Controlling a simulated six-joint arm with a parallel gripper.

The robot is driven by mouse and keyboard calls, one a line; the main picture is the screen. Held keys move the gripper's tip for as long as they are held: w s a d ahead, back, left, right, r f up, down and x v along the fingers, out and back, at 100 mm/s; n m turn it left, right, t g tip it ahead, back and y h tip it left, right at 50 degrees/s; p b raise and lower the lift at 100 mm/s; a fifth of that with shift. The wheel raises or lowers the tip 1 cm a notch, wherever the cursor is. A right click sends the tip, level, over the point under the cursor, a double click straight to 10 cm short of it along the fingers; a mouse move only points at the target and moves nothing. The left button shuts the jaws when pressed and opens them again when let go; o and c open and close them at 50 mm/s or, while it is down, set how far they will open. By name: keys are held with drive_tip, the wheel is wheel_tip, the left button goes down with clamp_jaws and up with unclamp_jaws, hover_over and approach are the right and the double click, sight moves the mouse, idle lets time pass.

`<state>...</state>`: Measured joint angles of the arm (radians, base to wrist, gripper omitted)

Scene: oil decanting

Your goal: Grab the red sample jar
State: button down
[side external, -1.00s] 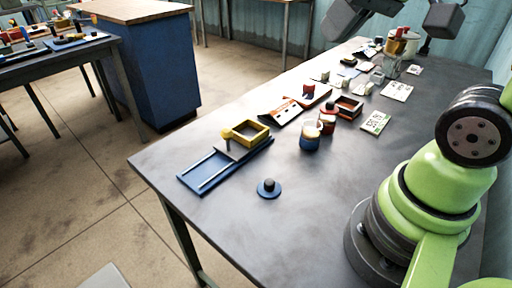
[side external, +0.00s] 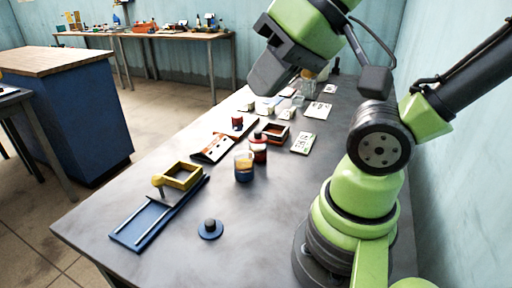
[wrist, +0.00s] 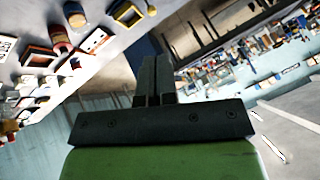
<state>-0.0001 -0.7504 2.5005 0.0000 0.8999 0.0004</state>
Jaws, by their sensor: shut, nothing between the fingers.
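A red jar with a dark top (side external: 259,147) stands upright on the grey table, just behind a jar with amber and blue contents (side external: 244,167). In the wrist view the red jar (wrist: 60,36) is at the upper left, beside the other jar (wrist: 74,14). My gripper (side external: 268,84) is raised above the table, higher than the jars and apart from them. Its fingers (wrist: 155,75) are together and empty in the wrist view. The fingertips are hard to make out in the side view.
A yellow frame (side external: 182,176) on a blue slide and a blue disc with a knob (side external: 210,229) are at the front. A red-brown open box (side external: 273,132) and a white card (side external: 302,143) are near the red jar. The front middle of the table (side external: 165,255) is clear.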

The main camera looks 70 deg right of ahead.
idle(0.4)
drive_tip(key=shift+c, duration=1.2)
unclamp_jaws()
